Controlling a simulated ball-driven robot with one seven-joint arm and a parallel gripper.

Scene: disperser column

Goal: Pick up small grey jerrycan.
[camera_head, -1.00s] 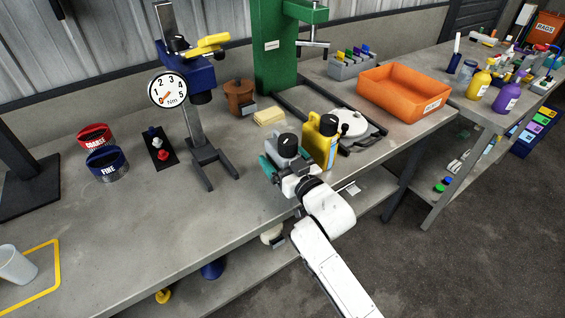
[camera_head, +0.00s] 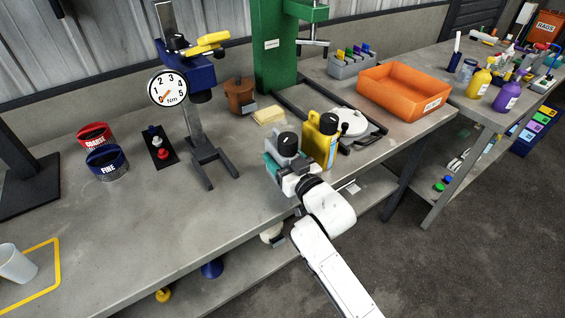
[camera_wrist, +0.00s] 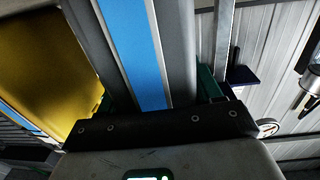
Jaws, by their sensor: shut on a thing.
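The small grey jerrycan (camera_head: 286,152), with a black cap, is near the front edge of the workbench (camera_head: 190,215), just left of a yellow jerrycan (camera_head: 322,142). My gripper (camera_head: 284,168) reaches it from the front, with teal fingers around its body, shut on it. In the wrist view the grey jerrycan (camera_wrist: 180,45) fills the middle, with a blue stripe down its face. The teal fingers of my gripper (camera_wrist: 155,95) show on either side of it. My wrist hides its lower part in the head view, so I cannot tell whether its base touches the bench.
The yellow jerrycan also stands close at left in the wrist view (camera_wrist: 45,65). A scale (camera_head: 350,125) and an orange bin (camera_head: 402,92) are to the right.

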